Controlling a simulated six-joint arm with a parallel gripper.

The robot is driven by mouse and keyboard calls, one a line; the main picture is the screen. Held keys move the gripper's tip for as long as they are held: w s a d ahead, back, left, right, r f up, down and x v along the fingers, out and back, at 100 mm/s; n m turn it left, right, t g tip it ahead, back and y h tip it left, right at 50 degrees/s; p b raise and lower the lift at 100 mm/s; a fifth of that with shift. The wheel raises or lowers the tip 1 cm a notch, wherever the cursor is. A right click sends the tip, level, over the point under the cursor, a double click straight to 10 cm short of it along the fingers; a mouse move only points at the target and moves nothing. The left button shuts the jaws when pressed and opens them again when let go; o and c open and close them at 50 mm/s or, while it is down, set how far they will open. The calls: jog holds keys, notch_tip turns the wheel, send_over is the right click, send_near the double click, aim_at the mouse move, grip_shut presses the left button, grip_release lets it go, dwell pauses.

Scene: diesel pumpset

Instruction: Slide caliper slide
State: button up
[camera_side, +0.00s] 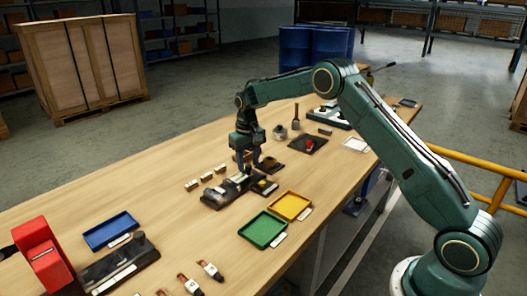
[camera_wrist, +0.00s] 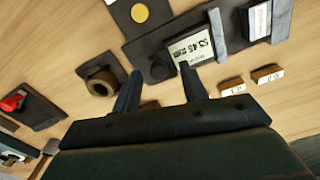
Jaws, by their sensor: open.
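The digital caliper lies on a dark base (camera_side: 212,201) on the wooden bench. In the wrist view its display (camera_wrist: 192,46) reads about 53.45, and a dark round knob (camera_wrist: 159,68) sits beside the display. My gripper (camera_side: 248,168) is above the right end of the caliper base in the side view. In the wrist view my gripper (camera_wrist: 160,70) is open, with the knob showing between its two fingertips. I cannot tell whether the fingers touch it. Grey upright blocks (camera_wrist: 217,35) stand along the base. My gripper hides part of the caliper in the side view.
A dark plate with a yellow disc (camera_wrist: 139,13) is close by the caliper. A ring on a dark plate (camera_wrist: 100,84) and small labelled wooden blocks (camera_wrist: 232,85) are near.

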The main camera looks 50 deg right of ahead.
aim_at(248, 166)
notch_tip(248, 166, up, 13)
jog(key=shift+r, duration=0.15)
dwell(0.4)
jog(key=shift+r, duration=0.1)
jog(key=s+a+r+n+t, duration=0.1)
jog(key=s+a+r+t, duration=0.15)
jog(key=s+r, duration=0.6)
jog(key=s+a+r+t, duration=0.1)
jog(key=s+a+r, duration=0.35)
jog(key=s, duration=0.75)
jog(key=s+a+f+t, duration=0.1)
jog(key=s+f, duration=0.1)
jog(key=s, duration=0.8)
jog(key=s+a+f+n+t, duration=0.1)
jog(key=s+a+f, duration=0.1)
jog(key=s, duration=0.8)
jog(key=shift+s+f+n, duration=0.3)
jog(key=shift+f, duration=0.55)
